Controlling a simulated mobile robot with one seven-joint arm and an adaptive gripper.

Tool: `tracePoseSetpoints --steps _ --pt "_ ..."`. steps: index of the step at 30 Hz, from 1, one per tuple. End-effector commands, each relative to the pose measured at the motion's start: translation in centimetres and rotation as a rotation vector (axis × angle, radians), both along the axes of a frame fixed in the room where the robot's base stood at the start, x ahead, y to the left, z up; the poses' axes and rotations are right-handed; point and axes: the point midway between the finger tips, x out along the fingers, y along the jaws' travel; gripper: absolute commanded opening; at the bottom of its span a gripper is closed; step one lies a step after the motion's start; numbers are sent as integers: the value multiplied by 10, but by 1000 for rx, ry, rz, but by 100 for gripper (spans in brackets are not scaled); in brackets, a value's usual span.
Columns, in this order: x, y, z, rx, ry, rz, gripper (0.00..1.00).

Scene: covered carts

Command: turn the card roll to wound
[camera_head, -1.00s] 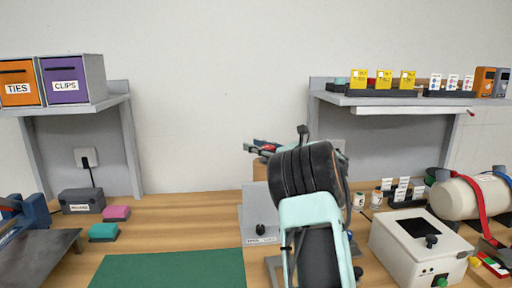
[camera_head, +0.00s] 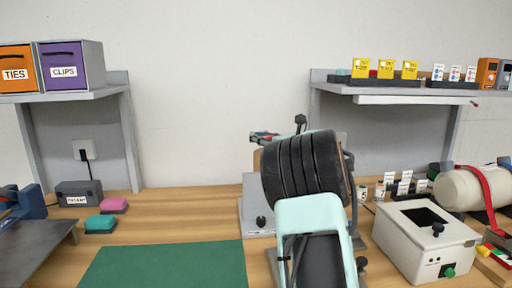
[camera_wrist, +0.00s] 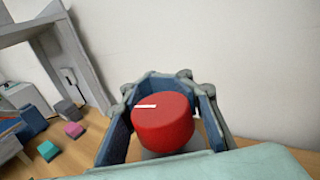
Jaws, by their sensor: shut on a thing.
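A red round knob (camera_wrist: 163,128) with a white mark on its face fills the middle of the wrist view. My gripper (camera_wrist: 165,112) is shut on it, with a blue-padded finger on each side. The white mark points to the left, nearly level. In the head view my gripper (camera_head: 264,138) is up at the back of the bench, mostly hidden behind my own arm. A grey unit (camera_head: 254,195) with a small black knob and a label too small to read stands below it. My arm hides much of this unit.
A cream box (camera_head: 408,250) with a dark window stands right of my arm, with a cream cylinder (camera_head: 462,190) with red straps beyond. Shelves (camera_head: 375,90) hang at both sides.

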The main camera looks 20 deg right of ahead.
Motion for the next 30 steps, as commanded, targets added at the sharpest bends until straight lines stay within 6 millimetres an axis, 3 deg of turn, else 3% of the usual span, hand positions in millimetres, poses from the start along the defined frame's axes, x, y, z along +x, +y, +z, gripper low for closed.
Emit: tracePoseSetpoints --steps 1,4,30 --pt "-1 -3 -10 0 0 -39 0" --pt "0 -7 -12 0 1 -116 0" --pt "1 -35 -9 -8 6 -722 0"
